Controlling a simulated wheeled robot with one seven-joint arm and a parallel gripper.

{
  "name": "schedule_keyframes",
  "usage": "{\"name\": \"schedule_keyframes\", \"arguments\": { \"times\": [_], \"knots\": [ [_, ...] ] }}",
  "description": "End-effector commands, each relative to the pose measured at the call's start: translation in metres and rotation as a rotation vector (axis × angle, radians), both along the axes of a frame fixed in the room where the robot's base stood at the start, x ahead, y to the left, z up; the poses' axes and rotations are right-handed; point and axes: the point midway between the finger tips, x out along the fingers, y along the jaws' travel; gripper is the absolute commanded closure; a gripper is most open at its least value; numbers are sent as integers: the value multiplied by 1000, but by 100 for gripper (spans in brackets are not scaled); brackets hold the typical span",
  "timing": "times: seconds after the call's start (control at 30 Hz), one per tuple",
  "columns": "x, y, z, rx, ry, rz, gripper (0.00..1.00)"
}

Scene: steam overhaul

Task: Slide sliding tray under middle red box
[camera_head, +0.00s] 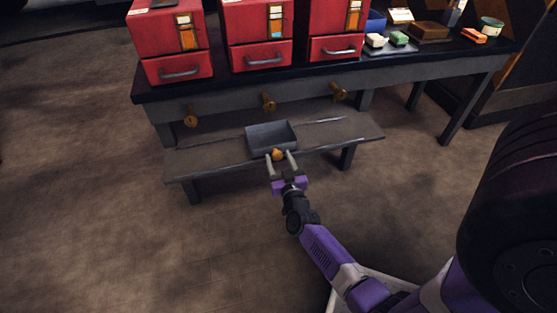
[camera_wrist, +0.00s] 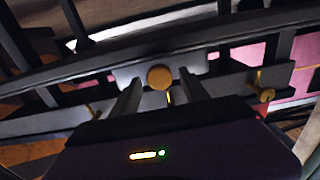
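The sliding tray (camera_head: 262,134), a grey open box, sits on the low shelf below the bench. It lies roughly below the middle red box (camera_head: 257,22) and its brass tap (camera_head: 268,102), and looks empty. A round brass knob (camera_head: 278,154) is on its near side. My gripper (camera_head: 280,158) is open at the knob, with one finger on each side. In the wrist view the knob (camera_wrist: 160,77) shows between the tips of the spread fingers (camera_wrist: 160,88); I cannot tell whether they touch it.
A left red box (camera_head: 168,30) and a right red box (camera_head: 337,20) flank the middle one on the bench (camera_head: 400,66). Brass taps also hang at left (camera_head: 190,117) and right (camera_head: 339,91). The low shelf (camera_head: 345,132) is clear on both sides of the tray.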

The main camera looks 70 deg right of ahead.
Motion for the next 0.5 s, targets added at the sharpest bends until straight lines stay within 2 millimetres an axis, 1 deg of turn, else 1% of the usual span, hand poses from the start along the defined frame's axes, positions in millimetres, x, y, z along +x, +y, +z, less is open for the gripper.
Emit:
{"name": "schedule_keyframes", "arguments": {
  "times": [0.33,0.5],
  "knots": [
    [-2,2,0,0,1,1,45],
    [-14,18,2,3,3,1,45]
  ]
}}
